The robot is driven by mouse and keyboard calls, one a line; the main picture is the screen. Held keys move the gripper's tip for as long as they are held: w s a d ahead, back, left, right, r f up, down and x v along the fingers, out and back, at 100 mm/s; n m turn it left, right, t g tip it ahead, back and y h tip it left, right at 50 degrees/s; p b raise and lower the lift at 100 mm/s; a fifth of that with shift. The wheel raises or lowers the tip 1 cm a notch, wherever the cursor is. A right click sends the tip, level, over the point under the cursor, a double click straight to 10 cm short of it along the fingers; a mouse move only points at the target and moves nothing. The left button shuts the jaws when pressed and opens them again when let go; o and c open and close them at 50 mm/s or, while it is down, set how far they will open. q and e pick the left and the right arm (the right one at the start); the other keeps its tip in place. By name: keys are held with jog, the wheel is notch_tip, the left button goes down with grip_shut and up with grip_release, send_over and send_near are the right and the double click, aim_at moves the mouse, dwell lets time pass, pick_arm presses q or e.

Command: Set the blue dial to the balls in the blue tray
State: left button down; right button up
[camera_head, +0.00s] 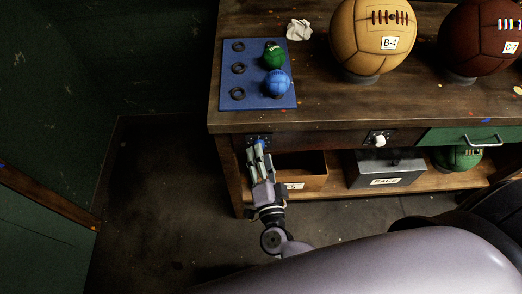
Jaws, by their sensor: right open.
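The blue tray (258,52) lies flat at the left end of the workbench top. A small green ball (274,57) and a small blue ball (277,83) sit in its right column; several other ring seats in it are bare. The blue dial (261,143) is on the bench's front face below the tray, partly hidden by my right gripper. My right gripper (256,148) is open with its fingertips at the dial. I cannot tell whether they touch it. The dial's setting is not readable. My left gripper is not in view.
A white knob (379,141) and a green drawer (470,138) are further right on the bench front. A tan ball (368,52) marked B-4, a dark red ball (478,38) and crumpled paper (299,30) are on top. A grey box (386,172) stands on the lower shelf.

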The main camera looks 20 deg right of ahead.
jog(key=shift+w+d, duration=0.15)
jog(key=shift+w, duration=0.8)
grip_shut()
